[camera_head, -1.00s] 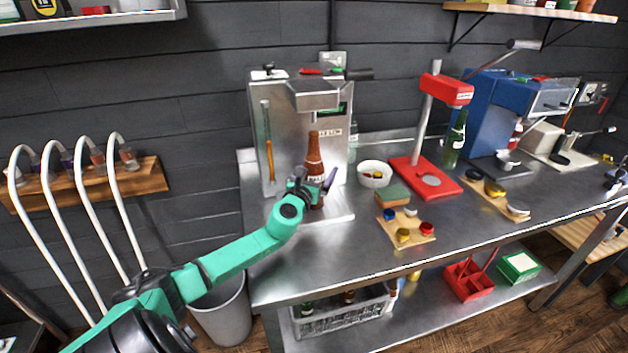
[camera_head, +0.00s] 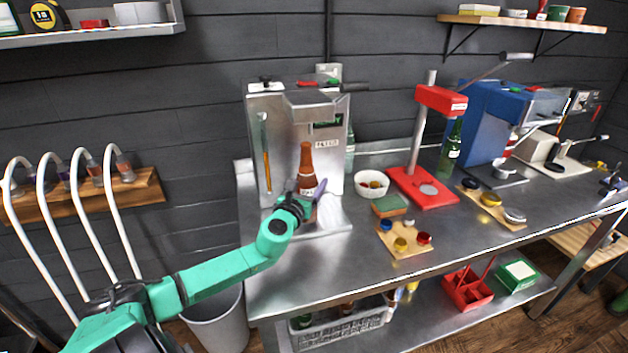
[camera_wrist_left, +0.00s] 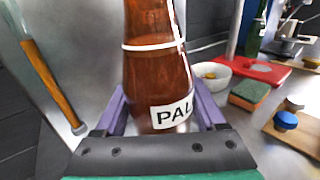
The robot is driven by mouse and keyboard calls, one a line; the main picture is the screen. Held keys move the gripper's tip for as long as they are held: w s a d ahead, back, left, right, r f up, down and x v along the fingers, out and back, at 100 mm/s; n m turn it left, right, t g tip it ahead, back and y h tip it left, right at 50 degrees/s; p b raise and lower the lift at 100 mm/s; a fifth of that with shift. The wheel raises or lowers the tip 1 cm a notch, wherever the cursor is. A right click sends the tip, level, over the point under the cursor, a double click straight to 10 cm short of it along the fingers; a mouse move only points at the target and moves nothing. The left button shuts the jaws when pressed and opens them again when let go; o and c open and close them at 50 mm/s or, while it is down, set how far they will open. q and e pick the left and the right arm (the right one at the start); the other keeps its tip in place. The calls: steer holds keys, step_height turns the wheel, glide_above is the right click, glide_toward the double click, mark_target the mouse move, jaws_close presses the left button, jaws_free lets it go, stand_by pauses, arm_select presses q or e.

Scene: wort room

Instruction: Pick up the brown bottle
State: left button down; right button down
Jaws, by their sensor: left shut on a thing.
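The brown bottle (camera_head: 307,160) stands roughly upright in front of the steel filling machine (camera_head: 274,150). My left gripper (camera_head: 308,193) is shut on its lower body, with purple fingers on either side. In the left wrist view the bottle (camera_wrist_left: 152,70) fills the middle, with a white band and a pale label partly reading "PAL". The left gripper (camera_wrist_left: 160,112) shows there with a finger on each side of the bottle. The bottle's base is largely hidden by the gripper, so I cannot tell whether it touches the machine's plate (camera_head: 330,221). My right gripper is out of view.
A white bowl (camera_head: 372,183), a sponge (camera_head: 389,206) and a board of caps (camera_head: 405,243) lie right of the machine. A red capper (camera_head: 425,190) and a green bottle (camera_head: 451,150) stand farther right. The steel table's front strip (camera_head: 320,265) is clear.

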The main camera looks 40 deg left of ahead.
arm_select(q)
steer(key=v, duration=1.5)
steer(key=shift+r+b, duration=0.2)
steer(key=shift+b, duration=0.2)
